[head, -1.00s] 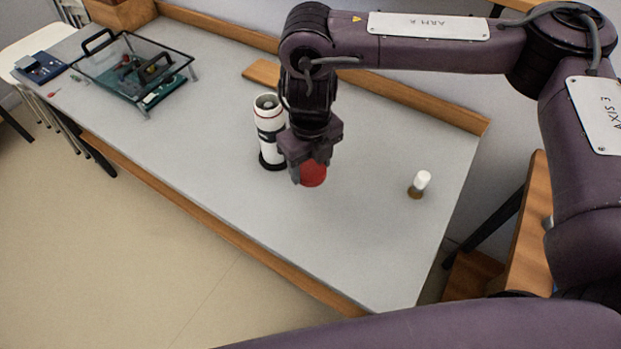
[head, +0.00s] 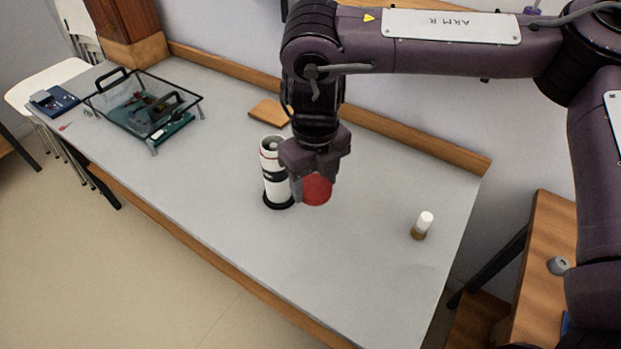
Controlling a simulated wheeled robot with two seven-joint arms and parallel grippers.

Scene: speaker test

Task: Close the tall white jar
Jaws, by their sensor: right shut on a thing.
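The tall white jar (head: 270,163) stands upright on the grey table, with dark bands and a black base. Its top shows a grey ring with a dark centre and no lid on it. My right gripper (head: 312,178) is shut on a red round thing (head: 317,190), which looks like a lid. It holds this just right of the jar, lower in the picture than the jar's top. The gripper overlaps the jar's right edge, and I cannot tell whether they touch. My left gripper is not in view.
A small bottle with a white cap (head: 424,221) stands to the right on the grey table (head: 350,270). A wooden block (head: 268,112) lies behind the jar. A glass-sided frame (head: 150,105) with tools stands at the far left. The table's front middle is clear.

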